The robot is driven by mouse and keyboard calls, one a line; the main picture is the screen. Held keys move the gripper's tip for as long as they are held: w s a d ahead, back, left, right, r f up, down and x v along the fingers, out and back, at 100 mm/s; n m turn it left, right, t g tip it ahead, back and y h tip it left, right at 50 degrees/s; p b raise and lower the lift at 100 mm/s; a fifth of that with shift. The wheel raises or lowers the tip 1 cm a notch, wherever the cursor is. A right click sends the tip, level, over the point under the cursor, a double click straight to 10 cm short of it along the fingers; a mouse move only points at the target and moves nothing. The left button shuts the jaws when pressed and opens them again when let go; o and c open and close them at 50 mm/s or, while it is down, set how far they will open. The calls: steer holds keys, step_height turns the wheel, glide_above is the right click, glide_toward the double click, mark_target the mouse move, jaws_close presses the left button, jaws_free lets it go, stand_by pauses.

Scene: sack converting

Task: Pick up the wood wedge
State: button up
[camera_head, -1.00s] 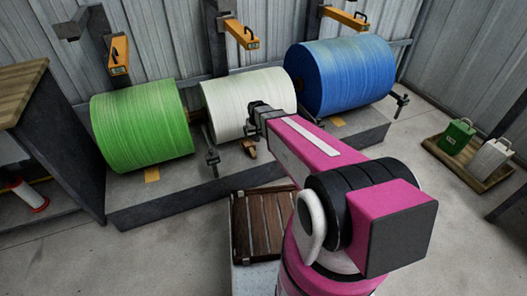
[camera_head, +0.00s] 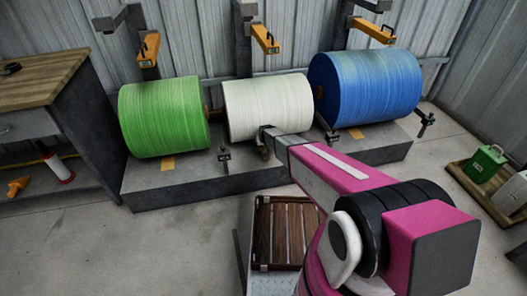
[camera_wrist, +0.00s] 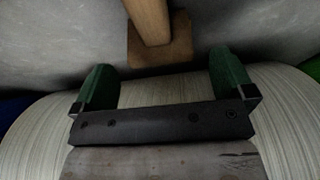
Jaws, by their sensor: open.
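A light tan piece of wood, seemingly the wood wedge (camera_wrist: 150,18), shows at the top of the wrist view. Its lower end lies over a brown square patch (camera_wrist: 173,53) on the grey surface; its upper end is cut off. My gripper (camera_wrist: 163,72) is open with two green fingers spread, one on each side of the wood's line, and nothing between them. The wood appears beyond the fingertips. In the head view my gripper (camera_head: 267,138) is at the lower front of the white roll (camera_head: 268,105); a small brown piece (camera_head: 263,153) shows just below it, partly hidden.
The green roll (camera_head: 163,117) and blue roll (camera_head: 366,90) flank the white one above a grey plinth (camera_head: 190,188). Thin dark posts (camera_head: 224,158) stand at its front. Orange arms (camera_head: 265,38) hang above. A brown slatted crate (camera_head: 285,235) is nearer me. Floor at left is clear.

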mark_target(263, 149)
steer(key=x, duration=0.5)
steer(key=shift+f, duration=0.1)
steer(key=c, duration=1.1)
